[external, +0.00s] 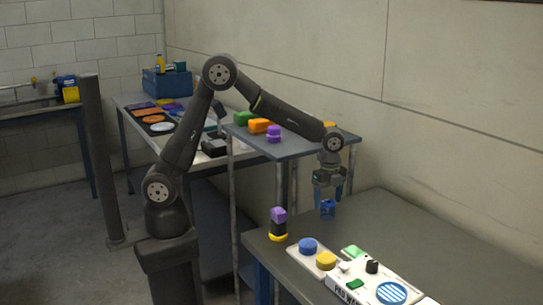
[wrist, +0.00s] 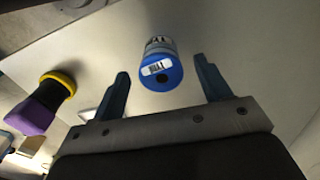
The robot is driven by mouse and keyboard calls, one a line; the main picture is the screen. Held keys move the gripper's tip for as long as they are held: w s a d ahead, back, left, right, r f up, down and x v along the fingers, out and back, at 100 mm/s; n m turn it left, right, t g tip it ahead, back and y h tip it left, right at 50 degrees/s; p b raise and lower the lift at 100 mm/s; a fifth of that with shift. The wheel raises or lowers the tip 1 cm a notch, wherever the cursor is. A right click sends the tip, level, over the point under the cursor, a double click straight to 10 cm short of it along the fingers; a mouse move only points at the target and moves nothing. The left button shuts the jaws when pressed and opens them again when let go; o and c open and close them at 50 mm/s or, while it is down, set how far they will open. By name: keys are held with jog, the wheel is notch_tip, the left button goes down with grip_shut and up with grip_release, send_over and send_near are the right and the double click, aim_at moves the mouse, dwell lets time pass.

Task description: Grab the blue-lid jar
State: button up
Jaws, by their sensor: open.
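The blue-lid jar (external: 327,209) stands on the near grey table, just below my gripper (external: 329,196) in the external view. In the wrist view the jar's blue lid (wrist: 160,73) faces the camera, with a white label and a dark spot on it. My gripper (wrist: 161,68) is open, with one blue finger on each side of the jar in that view. The fingers look apart from the jar; how far above it they are is hard to tell.
A purple, black and yellow object (external: 278,224) stands left of the jar; it also shows in the wrist view (wrist: 45,103). White panels with a blue knob (external: 308,246) and a yellow knob (external: 326,260) lie in front. The table's right side (external: 400,230) is clear.

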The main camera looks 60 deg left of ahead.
aim_at(328, 202)
notch_tip(328, 202, down, 3)
jog(key=shift+d+f, duration=0.15)
jog(key=shift+c, duration=0.2)
jog(key=c, duration=1)
